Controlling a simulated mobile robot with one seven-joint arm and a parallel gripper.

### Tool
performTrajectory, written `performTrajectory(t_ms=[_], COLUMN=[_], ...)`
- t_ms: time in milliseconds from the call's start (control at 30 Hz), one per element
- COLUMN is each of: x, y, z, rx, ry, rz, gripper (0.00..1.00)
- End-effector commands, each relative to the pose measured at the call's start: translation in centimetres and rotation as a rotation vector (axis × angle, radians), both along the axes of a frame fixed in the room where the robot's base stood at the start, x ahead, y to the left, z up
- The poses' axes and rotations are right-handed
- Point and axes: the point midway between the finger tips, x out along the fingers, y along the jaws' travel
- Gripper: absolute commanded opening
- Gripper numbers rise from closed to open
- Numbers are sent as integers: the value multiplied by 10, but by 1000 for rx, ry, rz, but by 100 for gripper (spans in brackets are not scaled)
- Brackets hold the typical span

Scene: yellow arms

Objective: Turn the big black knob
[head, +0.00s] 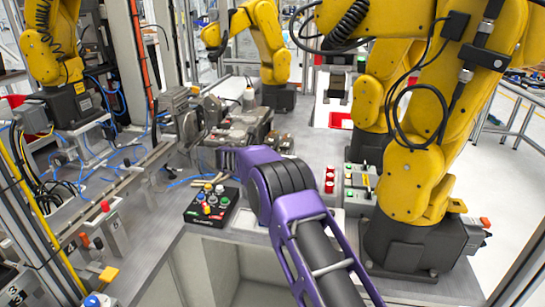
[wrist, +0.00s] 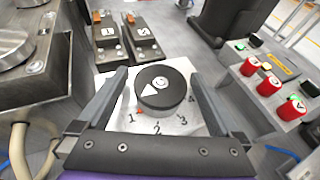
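The big black knob (wrist: 161,92) sits on a white plate (wrist: 186,126) in the wrist view. The plate is marked 1, 2, 3 and 4 around the knob. A white wedge on the knob's top lies on its left side, nearest the 1, where there is a small orange mark. My gripper (wrist: 165,74) is open, with one finger on each side of the knob and a visible gap to it. In the head view my purple gripper (head: 226,158) reaches away from me over the bench; I cannot make out the knob there.
Two switches (wrist: 123,38) stand behind the plate. A box with several red buttons (wrist: 269,85) is at the right, and a metal machine block (wrist: 30,60) at the left. The head view shows a black button panel (head: 211,205) left of my arm and yellow robot arms (head: 420,130) around.

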Motion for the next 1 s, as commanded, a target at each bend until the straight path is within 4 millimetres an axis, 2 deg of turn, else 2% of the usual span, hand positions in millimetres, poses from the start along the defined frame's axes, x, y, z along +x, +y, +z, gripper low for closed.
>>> performTrajectory(t_ms=[200, 367, 800, 1000], x=[-2, -17, -97, -123], y=[2, 13, 67, 84], z=[2, 10, 50, 62], rx=[-1, -1, 0, 0], ry=[-1, 0, -1, 0], rz=[1, 4, 3, 1], gripper=[100, 100, 100, 100])
